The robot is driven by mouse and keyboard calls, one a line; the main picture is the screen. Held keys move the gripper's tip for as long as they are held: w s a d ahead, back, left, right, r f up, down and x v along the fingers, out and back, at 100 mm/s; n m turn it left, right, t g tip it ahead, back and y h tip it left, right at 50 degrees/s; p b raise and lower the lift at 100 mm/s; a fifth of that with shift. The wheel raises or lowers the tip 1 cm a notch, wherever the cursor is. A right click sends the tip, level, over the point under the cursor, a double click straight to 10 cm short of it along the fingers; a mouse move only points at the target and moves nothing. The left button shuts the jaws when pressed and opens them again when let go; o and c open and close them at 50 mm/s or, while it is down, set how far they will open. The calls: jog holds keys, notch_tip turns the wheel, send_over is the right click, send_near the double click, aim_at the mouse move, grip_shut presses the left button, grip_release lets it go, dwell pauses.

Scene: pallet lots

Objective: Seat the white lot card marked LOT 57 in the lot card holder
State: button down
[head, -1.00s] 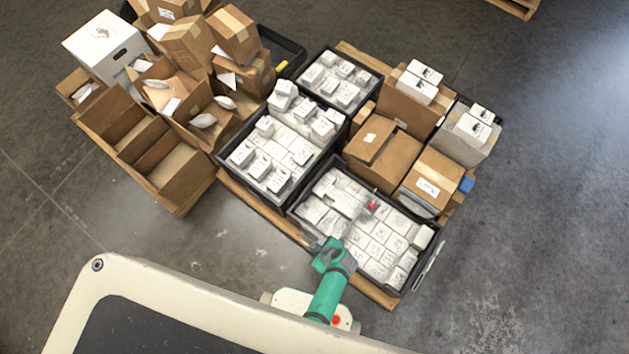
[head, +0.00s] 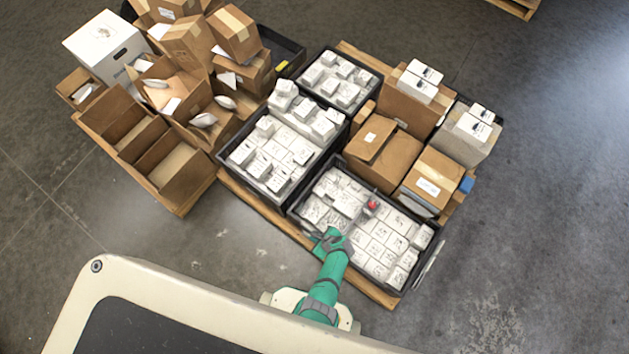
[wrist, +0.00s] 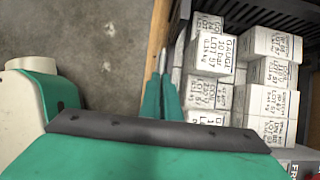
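In the head view my green arm reaches the near left side of the near black crate (head: 405,292), which is full of white boxes. Some boxes (wrist: 211,52) read LOT 57 in the wrist view. A thin pale strip (head: 430,262) stands along this crate's right side; I cannot tell whether it is the card holder. I cannot make out the white lot card.
Two more black crates of white boxes (head: 285,145) stand behind, beside brown cartons (head: 385,160). Open cartons (head: 170,175) and a white box (head: 103,45) are at left. A red object (head: 372,204) lies over the near crate. Floor is clear at right.

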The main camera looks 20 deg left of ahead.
jog(key=shift+f, duration=0.35)
jog(key=shift+f, duration=0.1)
jog(key=c, duration=2)
grip_release()
jog(key=shift+w, duration=0.1)
